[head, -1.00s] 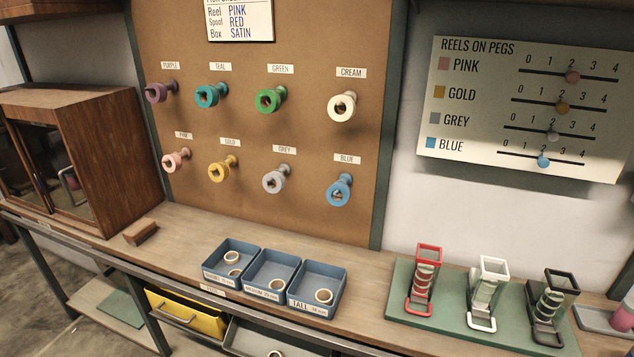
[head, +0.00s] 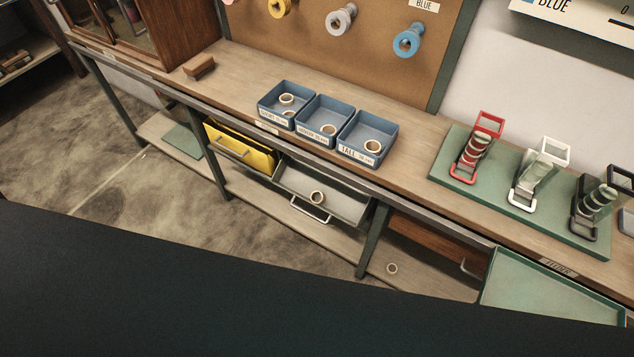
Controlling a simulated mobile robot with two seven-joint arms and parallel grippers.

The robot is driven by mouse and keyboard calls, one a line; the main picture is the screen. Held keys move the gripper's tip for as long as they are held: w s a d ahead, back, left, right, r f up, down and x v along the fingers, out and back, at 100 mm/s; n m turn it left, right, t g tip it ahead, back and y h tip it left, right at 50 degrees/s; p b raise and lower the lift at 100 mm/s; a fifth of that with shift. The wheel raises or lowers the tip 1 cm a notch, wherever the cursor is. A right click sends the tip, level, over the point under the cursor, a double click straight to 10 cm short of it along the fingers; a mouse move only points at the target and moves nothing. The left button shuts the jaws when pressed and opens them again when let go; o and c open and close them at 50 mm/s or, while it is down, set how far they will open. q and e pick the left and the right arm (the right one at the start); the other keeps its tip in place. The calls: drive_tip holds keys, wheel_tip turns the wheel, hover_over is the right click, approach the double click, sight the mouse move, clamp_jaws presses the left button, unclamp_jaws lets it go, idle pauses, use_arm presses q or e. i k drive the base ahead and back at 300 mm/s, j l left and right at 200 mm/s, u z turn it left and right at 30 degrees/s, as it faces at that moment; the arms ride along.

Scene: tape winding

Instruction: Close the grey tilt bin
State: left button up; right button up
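The grey tilt bin (head: 346,203) hangs under the workbench, right of the yellow bin. It is tilted out and open, with its light inside showing. Neither of my grippers is in view. A large dark shape fills the bottom of the view and hides the floor there.
The yellow bin (head: 240,150) is beside it, under the bench (head: 410,170). A green tray (head: 550,292) juts out at the right. Blue boxes (head: 366,153) stand on the bench above. Open floor (head: 130,220) lies at left.

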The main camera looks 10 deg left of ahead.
sight(343, 201)
drive_tip(key=k+j, duration=0.3)
drive_tip(key=k+j+z, duration=0.1)
drive_tip(key=k+j, duration=0.2)
drive_tip(key=k, duration=0.2)
drive_tip(key=k+j, duration=0.3)
drive_tip(key=k, duration=0.15)
drive_tip(key=i+l, duration=0.8)
drive_tip(key=l, duration=0.2)
drive_tip(key=i+l+u, duration=0.1)
drive_tip(key=i+l, duration=0.3)
